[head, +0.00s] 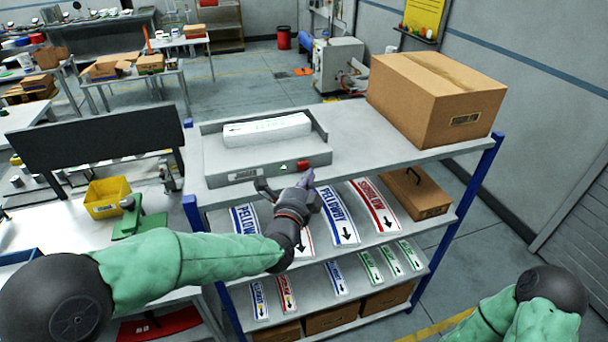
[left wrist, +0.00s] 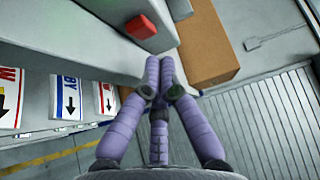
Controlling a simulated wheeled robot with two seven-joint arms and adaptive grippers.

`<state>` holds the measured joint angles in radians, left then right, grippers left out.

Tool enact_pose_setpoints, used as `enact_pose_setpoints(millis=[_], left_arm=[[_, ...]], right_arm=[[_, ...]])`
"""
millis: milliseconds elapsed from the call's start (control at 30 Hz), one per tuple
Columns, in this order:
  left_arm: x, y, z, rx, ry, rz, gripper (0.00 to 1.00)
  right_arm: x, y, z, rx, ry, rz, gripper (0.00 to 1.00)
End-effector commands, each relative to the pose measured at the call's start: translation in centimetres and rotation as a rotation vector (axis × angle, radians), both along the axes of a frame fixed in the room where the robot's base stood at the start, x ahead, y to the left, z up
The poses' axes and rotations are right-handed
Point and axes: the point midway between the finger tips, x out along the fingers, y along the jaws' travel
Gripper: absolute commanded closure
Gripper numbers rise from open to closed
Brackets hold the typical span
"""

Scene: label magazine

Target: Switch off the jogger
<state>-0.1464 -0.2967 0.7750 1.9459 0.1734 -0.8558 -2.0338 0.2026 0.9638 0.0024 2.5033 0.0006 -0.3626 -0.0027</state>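The jogger (head: 255,172) is a grey tray-like unit on the top shelf, holding a white stack of labels (head: 266,129). Its front face has a small green mark (head: 283,167) and a red switch (head: 303,165) near the right end. The red switch also shows in the left wrist view (left wrist: 140,26), just beyond and left of the fingertips. My left gripper (head: 308,178) is in front of the jogger, just below the red switch. Its purple fingers meet at the tips (left wrist: 163,62) with nothing between them. I cannot tell whether they touch the jogger. My right gripper is out of view.
A large cardboard box (head: 437,100) stands right of the jogger on the top shelf. Lower shelves hold label stacks (head: 339,213) and a brown case (head: 416,193). A dark panel (head: 95,132) and yellow bin (head: 106,196) are at left. The shelf between jogger and box is clear.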

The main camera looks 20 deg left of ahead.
Motion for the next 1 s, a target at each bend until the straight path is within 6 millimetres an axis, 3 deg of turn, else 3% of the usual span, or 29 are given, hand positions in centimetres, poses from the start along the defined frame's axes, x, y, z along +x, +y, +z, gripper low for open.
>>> enact_pose_setpoints(millis=[200,1000], left_arm=[[1.3,1.3,-0.1,0.000,0.001,-0.001,1.00],[1.9,2.5,0.0,0.000,0.000,-0.001,1.00]], right_arm=[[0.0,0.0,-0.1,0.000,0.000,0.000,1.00],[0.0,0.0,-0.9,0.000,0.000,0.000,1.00]])
